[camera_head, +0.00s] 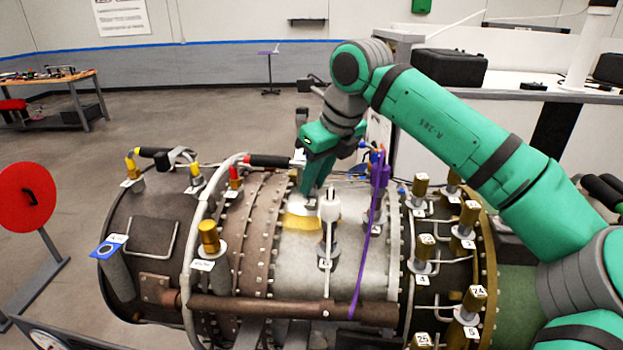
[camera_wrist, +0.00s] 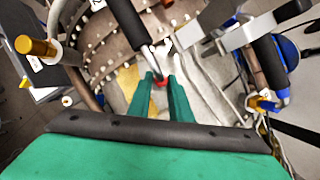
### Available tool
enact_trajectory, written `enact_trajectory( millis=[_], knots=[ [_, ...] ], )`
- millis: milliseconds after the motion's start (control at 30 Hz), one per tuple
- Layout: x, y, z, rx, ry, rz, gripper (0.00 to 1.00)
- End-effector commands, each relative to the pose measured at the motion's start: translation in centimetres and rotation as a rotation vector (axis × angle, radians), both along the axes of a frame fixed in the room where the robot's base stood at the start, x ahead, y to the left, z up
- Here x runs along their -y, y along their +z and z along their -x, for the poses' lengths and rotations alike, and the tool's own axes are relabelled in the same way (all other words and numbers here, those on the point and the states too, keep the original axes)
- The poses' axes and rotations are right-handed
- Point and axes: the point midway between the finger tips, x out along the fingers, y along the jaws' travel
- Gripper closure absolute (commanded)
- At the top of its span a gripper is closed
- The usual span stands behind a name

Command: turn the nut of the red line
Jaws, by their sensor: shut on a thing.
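The red line (camera_head: 268,161) is a short black-sleeved hose on top of the turbine in the head view, with a red fitting (camera_head: 236,178) at its left end. In the wrist view its black sleeve (camera_wrist: 128,22) leads down to a metal end between my fingers. My gripper (camera_head: 309,188) reaches down over the line's right end. In the wrist view my gripper (camera_wrist: 161,78) is shut on a small red nut (camera_wrist: 160,83), one green finger on each side. The nut is hidden behind my fingers in the head view.
A white-capped post (camera_head: 329,205) and a purple upright piece (camera_head: 376,185) stand close to my gripper. Several brass-capped fittings (camera_head: 420,186) crowd the turbine's right end. A yellow-ended line (camera_head: 154,153) lies at the left. Open floor lies behind the turbine.

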Motion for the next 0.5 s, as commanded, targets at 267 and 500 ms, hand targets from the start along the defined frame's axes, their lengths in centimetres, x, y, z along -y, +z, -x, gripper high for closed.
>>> enact_trajectory(
  millis=[267, 500],
  knots=[
    [0.06, -0.01, 0.3, -0.002, -0.262, 0.009, 1.0],
    [-0.19, 0.01, 0.38, -0.002, -0.466, 0.007, 1.0]
  ],
)
